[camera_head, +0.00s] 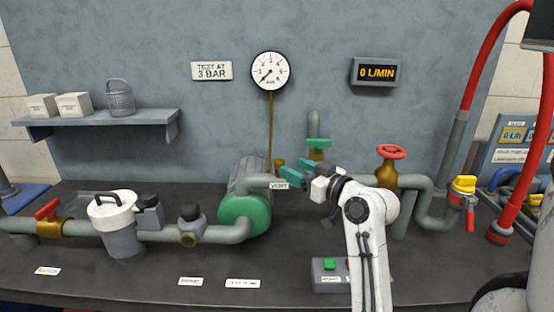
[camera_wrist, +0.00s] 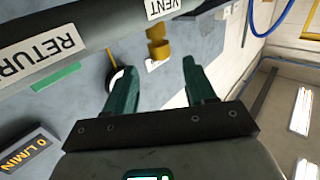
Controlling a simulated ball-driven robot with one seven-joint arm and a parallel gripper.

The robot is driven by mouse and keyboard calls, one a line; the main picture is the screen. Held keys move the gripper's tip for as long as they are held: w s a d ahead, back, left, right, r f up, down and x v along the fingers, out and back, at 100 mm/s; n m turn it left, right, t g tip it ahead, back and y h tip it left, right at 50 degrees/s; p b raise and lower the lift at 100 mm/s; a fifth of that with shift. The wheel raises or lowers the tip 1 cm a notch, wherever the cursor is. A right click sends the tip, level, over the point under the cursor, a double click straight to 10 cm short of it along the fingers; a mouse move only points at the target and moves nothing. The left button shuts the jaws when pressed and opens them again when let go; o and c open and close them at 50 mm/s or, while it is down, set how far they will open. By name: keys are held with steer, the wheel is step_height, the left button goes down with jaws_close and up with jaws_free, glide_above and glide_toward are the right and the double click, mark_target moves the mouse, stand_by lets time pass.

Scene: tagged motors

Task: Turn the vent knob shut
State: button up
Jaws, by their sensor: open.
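The vent knob is a small brass knob (camera_head: 279,165) above the white VENT label (camera_head: 278,186) on the grey pipe. In the wrist view the brass knob (camera_wrist: 157,48) sits beside the pipe, with the VENT label (camera_wrist: 164,8) at the top. My gripper (camera_head: 291,172) has teal fingers and is open, just right of the knob in the head view. In the wrist view the knob lies ahead, beyond the tips of my gripper (camera_wrist: 159,66), in line with the gap. The gap looks empty; contact with the knob is not visible.
A green pump (camera_head: 245,218) stands left of my gripper. A green-handled valve (camera_head: 318,143) is close behind it, and a red handwheel (camera_head: 392,152) is to the right. The gauge (camera_head: 270,71) hangs above. A labelled pipe (camera_wrist: 75,35) crosses the wrist view.

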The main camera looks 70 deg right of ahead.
mark_target(283, 163)
steer(key=x, duration=0.6)
steer(key=shift+w+p, duration=0.25)
steer(key=shift+p, duration=0.15)
steer(key=shift+c, duration=0.4)
steer(key=c, duration=0.8)
steer(key=shift+c, duration=0.2)
